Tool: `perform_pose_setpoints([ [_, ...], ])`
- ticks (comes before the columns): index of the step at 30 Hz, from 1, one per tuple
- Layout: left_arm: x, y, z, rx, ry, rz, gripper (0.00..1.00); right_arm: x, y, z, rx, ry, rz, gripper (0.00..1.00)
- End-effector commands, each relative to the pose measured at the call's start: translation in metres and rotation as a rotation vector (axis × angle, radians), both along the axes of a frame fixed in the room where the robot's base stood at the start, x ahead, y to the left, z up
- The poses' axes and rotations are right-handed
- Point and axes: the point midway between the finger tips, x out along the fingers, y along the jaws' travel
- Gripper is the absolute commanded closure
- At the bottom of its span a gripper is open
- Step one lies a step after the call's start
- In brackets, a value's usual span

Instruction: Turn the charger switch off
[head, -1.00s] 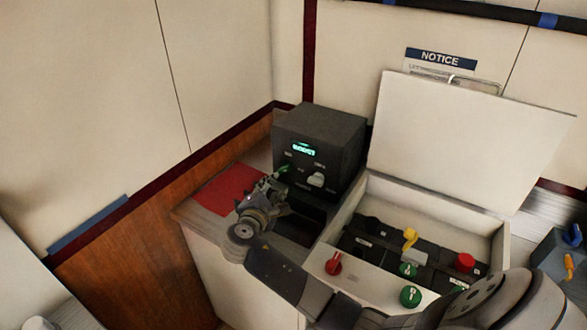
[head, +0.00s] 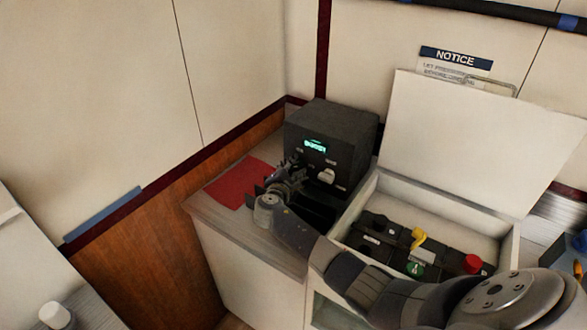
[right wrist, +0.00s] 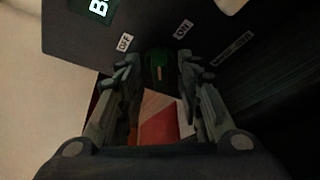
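The charger is a dark box (head: 332,145) with a lit green display, standing in the back corner of the counter. Its green switch knob (right wrist: 158,66) shows in the right wrist view, below and between an OFF label (right wrist: 125,42) and a second label (right wrist: 183,29). My right gripper (right wrist: 157,68) is open, with one finger on each side of the knob; I cannot tell whether either touches it. In the head view the right gripper (head: 290,178) is at the charger's front and hides the knob. My left gripper is not in view.
A red sheet (head: 242,183) lies left of the charger. Right of it is a box with a raised white lid (head: 475,140), holding a yellow handle (head: 418,237), a red knob (head: 472,263) and a green knob (head: 415,268). My right arm crosses the box's front.

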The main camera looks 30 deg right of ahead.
Motion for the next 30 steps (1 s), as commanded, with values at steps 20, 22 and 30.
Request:
perform_pose_setpoints([
  [20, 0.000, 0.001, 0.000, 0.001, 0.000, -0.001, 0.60, 0.001, -0.001, -0.001, 0.000, 0.001, 0.000, 1.00],
  [22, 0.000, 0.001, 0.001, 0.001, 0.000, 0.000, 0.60, 0.001, -0.001, 0.000, -0.002, 0.006, 0.000, 1.00],
  [30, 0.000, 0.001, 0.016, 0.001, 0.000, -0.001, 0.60, 0.002, -0.001, 0.005, -0.034, 0.082, -0.001, 1.00],
])
